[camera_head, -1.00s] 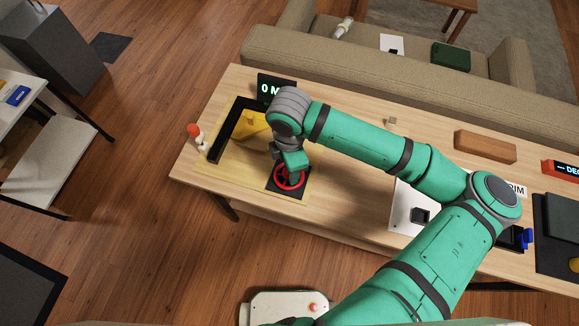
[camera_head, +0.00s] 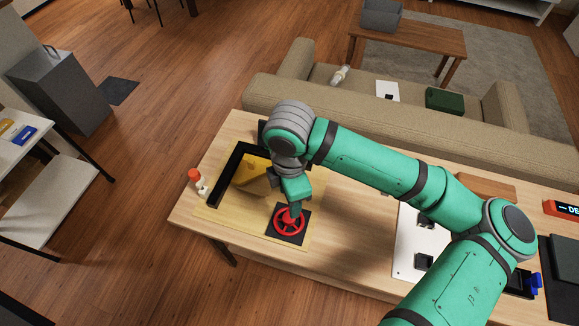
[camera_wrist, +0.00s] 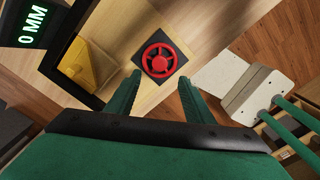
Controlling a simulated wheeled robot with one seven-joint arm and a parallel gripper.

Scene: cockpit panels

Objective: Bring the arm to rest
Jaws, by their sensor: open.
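My green arm reaches from the lower right over the wooden table. My gripper (camera_wrist: 158,92) is open and empty, its two green fingers spread apart in the wrist view. A red handwheel (camera_wrist: 158,60) on a black square plate lies beyond the fingertips, between them in the picture, with nothing gripped. In the head view the gripper (camera_head: 294,208) hangs just over the red handwheel (camera_head: 289,222) and hides part of it. Whether a fingertip touches the wheel cannot be told.
A yellow block (camera_head: 250,172) in a black frame sits left of the wheel. A red-topped white piece (camera_head: 197,181) stands at the table's left end. A display (camera_wrist: 31,24) reads "0 MM". A white panel (camera_head: 409,248) lies to the right. A beige sofa (camera_head: 420,125) stands behind the table.

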